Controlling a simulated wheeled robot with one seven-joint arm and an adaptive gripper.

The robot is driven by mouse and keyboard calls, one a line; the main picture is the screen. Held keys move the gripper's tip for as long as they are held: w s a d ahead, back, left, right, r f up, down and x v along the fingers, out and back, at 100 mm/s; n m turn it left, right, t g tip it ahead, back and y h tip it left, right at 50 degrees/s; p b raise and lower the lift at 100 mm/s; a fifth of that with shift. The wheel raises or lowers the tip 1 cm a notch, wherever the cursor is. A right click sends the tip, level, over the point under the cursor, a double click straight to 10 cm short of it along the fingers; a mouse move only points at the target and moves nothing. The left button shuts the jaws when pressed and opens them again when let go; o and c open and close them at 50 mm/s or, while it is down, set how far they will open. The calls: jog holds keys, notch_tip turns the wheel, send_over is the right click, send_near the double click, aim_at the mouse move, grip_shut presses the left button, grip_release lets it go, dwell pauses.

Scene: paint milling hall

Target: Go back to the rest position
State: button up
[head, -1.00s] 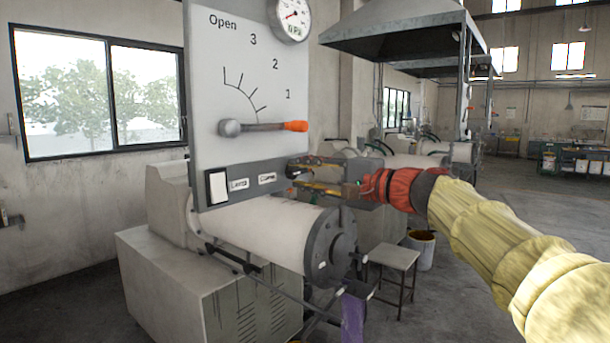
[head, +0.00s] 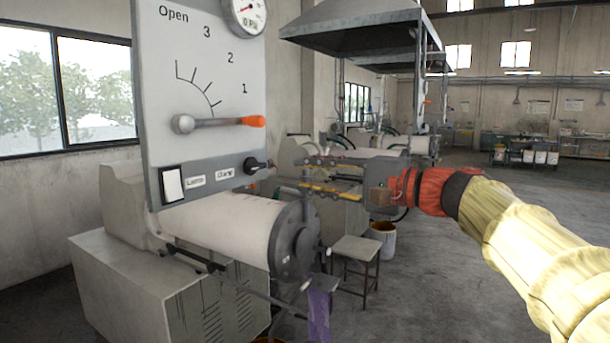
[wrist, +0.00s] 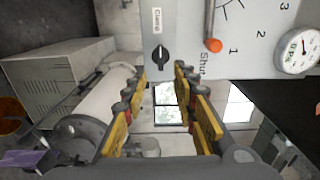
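My gripper (head: 303,174) is held out from the right in the head view, to the right of the grey machine panel (head: 165,80) and apart from it. Its two yellow-padded fingers are spread, with an empty gap between them in the wrist view (wrist: 160,78). The panel's black clamp knob (head: 252,163) stands to the left of the fingertips; it also shows beyond them in the wrist view (wrist: 160,57). The lever (head: 215,123) with an orange tip lies nearly level, below the mark 1.
A white mill cylinder (head: 225,235) with a dark round end sticks out below the panel. A stool (head: 357,248) and a bucket (head: 384,240) stand beyond it. A hood (head: 350,28) hangs behind. The floor at right is mostly clear.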

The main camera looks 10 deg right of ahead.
jog(key=s+d+f+g+h, duration=0.1)
jog(key=s+d+f+h, duration=0.15)
jog(key=f, duration=0.85)
jog(key=s+d+f+g+h, duration=0.15)
jog(key=f+h, duration=0.25)
jog(key=f, duration=0.7)
jog(key=s+d+f+n+g+h, duration=0.1)
jog(key=s+d+f+n+h, duration=0.2)
jog(key=s+f, duration=0.6)
jog(key=s+d+f+n+g+h, duration=0.2)
jog(key=s+f, duration=0.8)
jog(key=s, duration=0.7)
jog(key=d+n+h, duration=0.1)
jog(key=n+h, duration=0.1)
jog(key=shift+h, duration=0.35)
jog(key=shift+d+r, duration=0.1)
